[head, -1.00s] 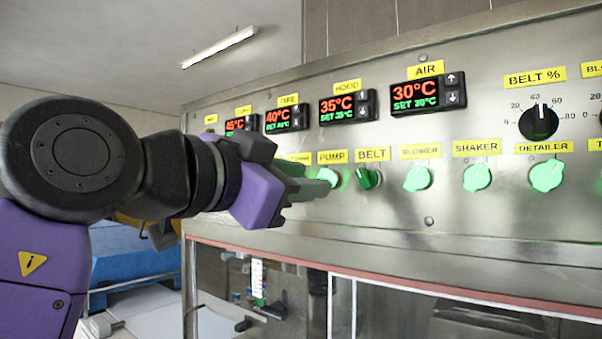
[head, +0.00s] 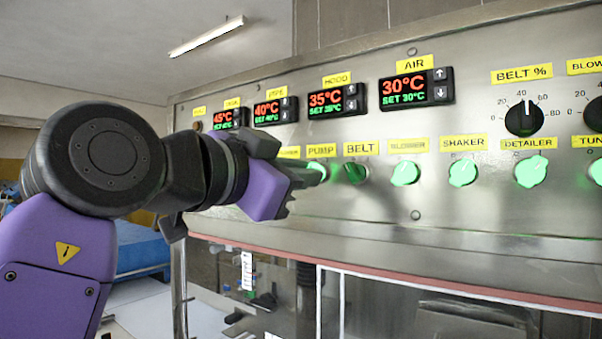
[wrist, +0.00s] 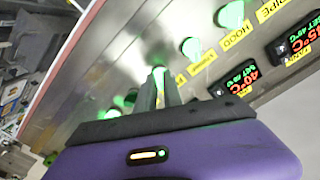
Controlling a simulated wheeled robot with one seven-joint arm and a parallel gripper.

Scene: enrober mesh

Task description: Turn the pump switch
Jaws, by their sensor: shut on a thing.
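The pump switch (head: 318,167) is a green-lit knob under the yellow PUMP label (head: 321,150) on the steel panel. My gripper (head: 309,176) reaches it from the left, and its fingers are shut on the knob. In the wrist view, my gripper (wrist: 160,88) has its two fingers around a green knob (wrist: 158,71). The fingers cover much of the knob, so its pointer angle cannot be told.
The BELT knob (head: 356,172), darker than the others, is close on the right. The green BLOWER knob (head: 405,172), SHAKER knob (head: 463,172) and DETAILER knob (head: 531,171) follow. Temperature displays (head: 417,89) sit above. A red-brown edge strip (head: 400,276) runs below the panel.

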